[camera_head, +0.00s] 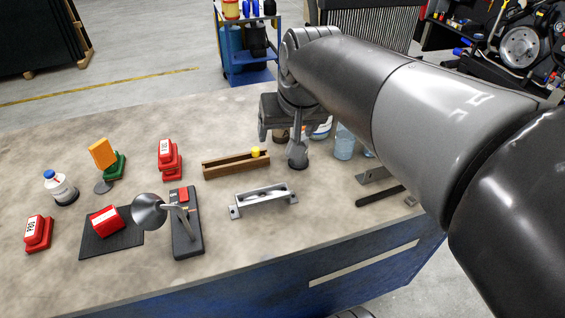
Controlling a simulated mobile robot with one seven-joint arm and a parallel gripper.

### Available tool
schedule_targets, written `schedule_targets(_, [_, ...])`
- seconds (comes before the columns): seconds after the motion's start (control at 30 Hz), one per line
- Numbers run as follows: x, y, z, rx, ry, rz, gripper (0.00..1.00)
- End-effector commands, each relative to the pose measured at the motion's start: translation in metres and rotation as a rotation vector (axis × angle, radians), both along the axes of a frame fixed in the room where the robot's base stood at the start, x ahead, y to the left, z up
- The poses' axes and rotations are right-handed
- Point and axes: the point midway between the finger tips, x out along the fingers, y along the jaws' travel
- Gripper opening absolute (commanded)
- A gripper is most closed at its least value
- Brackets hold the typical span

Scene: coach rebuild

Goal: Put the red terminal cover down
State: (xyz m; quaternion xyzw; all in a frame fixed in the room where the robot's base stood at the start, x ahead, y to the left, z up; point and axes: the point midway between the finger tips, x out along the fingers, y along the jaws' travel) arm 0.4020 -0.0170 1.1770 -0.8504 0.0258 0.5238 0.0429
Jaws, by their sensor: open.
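Several red pieces are on the bench; I cannot tell for certain which is the terminal cover. A red block with a white label (106,220) lies tilted on a black mat (125,246) at the left. Another red labelled piece (38,232) stands at the far left, and a red labelled piece (168,160) stands farther back. A small red part (184,195) is on a dark stand (187,240) with a lamp-like metal head. My gripper (284,136) is open over the back middle of the bench, far right of these pieces. No red piece shows between its fingers.
A wooden trough (234,164) with a yellow piece (255,152) is left of my gripper. A grey metal bracket (262,199) lies in front. A white bottle with a blue cap (60,188) and an orange-and-green item (104,154) stand left.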

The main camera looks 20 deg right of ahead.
Motion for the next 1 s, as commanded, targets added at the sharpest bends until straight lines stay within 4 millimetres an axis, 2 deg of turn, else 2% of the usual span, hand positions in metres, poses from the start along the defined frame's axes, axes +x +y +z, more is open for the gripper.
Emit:
schedule_targets(0.03, [-0.021,0.004,-0.006,-0.006,-0.008,0.015,0.76])
schedule_targets(0.2, [-0.074,0.012,-0.031,-0.027,-0.019,0.057,0.76])
schedule_targets(0.3, [-0.095,0.015,-0.044,-0.038,-0.023,0.074,0.76])
schedule_targets(0.4, [-0.107,0.017,-0.052,-0.044,-0.025,0.084,0.76])
schedule_targets(0.53, [-0.112,0.017,-0.057,-0.048,-0.025,0.089,0.76])
schedule_targets(1.0, [-0.112,0.017,-0.057,-0.047,-0.025,0.088,0.76])
